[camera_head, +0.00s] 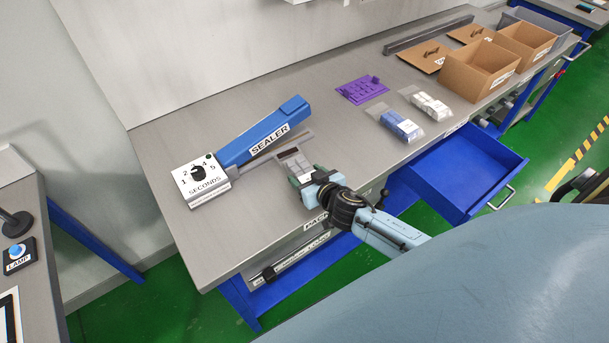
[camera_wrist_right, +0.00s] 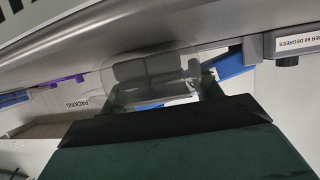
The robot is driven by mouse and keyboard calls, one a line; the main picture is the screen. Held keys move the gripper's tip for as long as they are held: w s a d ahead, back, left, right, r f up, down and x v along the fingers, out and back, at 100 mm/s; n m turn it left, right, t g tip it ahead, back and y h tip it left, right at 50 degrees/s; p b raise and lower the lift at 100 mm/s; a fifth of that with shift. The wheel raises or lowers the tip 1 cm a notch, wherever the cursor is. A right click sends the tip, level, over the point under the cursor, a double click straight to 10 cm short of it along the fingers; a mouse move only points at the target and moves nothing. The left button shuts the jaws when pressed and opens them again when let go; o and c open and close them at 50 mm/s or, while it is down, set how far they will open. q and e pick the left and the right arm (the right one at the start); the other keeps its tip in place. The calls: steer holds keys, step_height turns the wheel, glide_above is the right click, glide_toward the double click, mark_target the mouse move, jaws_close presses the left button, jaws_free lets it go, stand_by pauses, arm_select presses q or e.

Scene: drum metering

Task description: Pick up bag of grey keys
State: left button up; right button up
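The bag of grey keys (camera_head: 294,163) is a small clear bag with grey blocks inside. It lies at the bench's front edge, just in front of the blue sealer (camera_head: 262,135). My right gripper (camera_head: 302,178) is at the near end of this bag, and its fingers overlap the film. In the right wrist view the clear bag with grey pieces (camera_wrist_right: 150,72) is right at the dark green fingers (camera_wrist_right: 165,102). Whether the fingers are closed on the film cannot be told. My left gripper is not in view.
Bags of blue keys (camera_head: 400,124) and white keys (camera_head: 429,104) lie farther right, near a purple piece (camera_head: 362,90). Cardboard boxes (camera_head: 480,68) stand at the far right. A blue drawer (camera_head: 462,172) sticks out below the bench front. A SECONDS dial box (camera_head: 201,180) stands left.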

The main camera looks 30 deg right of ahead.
mark_target(307, 175)
steer(key=c, duration=0.4)
step_height(307, 175, up, 10)
steer(key=p, duration=0.3)
steer(key=s+a+r+b, duration=0.2)
steer(key=a+b, duration=0.1)
steer(key=b, duration=0.1)
steer(key=s+a+r+b, duration=0.1)
steer(key=s+a+b, duration=0.1)
steer(key=a+b, duration=0.1)
steer(key=s+a+r+b, duration=0.2)
steer(key=a+b, duration=0.1)
steer(key=b, duration=0.1)
steer(key=shift+s+r+b, duration=0.2)
steer(key=shift+r+b, duration=0.15)
steer(key=shift+b, duration=0.05)
